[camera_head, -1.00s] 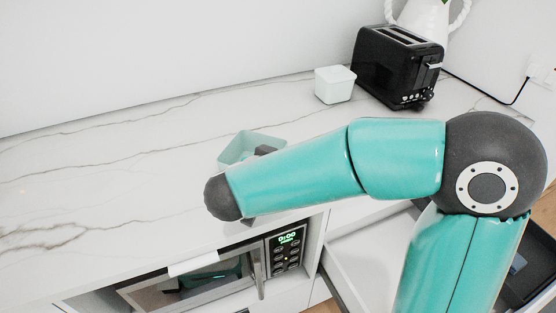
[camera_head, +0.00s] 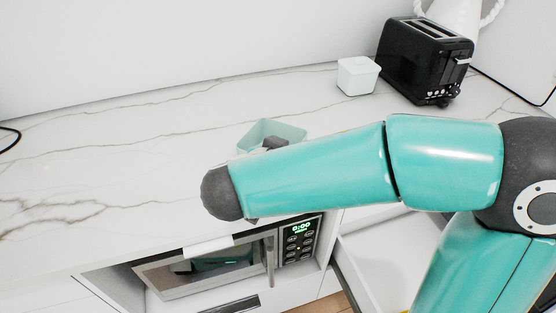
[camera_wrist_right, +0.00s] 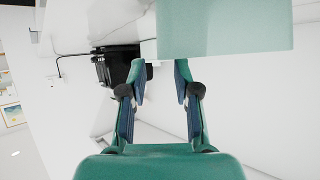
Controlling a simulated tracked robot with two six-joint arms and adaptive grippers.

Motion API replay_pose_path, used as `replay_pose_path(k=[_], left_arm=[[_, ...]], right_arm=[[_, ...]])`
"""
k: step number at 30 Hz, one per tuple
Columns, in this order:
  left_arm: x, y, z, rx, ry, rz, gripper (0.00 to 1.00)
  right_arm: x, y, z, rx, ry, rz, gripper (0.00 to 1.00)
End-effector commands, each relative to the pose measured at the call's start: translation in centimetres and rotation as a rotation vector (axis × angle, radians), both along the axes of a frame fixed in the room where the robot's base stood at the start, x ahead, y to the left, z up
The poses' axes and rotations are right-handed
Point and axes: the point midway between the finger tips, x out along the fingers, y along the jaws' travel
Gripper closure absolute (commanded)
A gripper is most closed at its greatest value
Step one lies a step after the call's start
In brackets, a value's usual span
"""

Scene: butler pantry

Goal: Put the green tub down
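The green tub (camera_head: 287,131) is a pale green, open-topped tub on the white marble counter, partly hidden behind my right arm. My right gripper (camera_wrist_right: 161,68) shows two fingers with a clear gap between the tips. The tub's left edge lies above this gap. Whether a finger touches the tub is hard to tell. In the head view, my forearm hides most of the gripper; a dark part of it shows at the tub's near side. My left gripper is not in view.
A small white lidded box (camera_head: 357,77) and a black toaster (camera_head: 424,62) stand behind and right of the tub. A white jug (camera_head: 455,15) is behind the toaster. A microwave (camera_head: 215,268) sits below the counter edge, beside an open drawer (camera_head: 385,255).

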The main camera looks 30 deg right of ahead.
Motion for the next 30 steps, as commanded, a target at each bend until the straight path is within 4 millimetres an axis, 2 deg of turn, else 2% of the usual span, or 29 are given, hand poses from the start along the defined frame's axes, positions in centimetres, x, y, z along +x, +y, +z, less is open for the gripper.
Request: replay_pose_path(k=[1, 6, 12, 30], left_arm=[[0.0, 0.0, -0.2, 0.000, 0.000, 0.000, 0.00], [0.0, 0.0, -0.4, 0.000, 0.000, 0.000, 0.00], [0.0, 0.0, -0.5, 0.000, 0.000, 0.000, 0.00], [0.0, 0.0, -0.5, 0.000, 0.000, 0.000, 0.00]], right_arm=[[-0.5, 1.0, 0.5, 0.002, -0.004, 0.007, 0.69], [-2.2, 3.4, 2.1, 0.002, -0.002, 0.005, 0.69], [-3.3, 4.9, 3.2, 0.002, -0.001, 0.001, 0.69], [-3.5, 5.2, 3.4, 0.001, 0.001, 0.000, 0.69]])
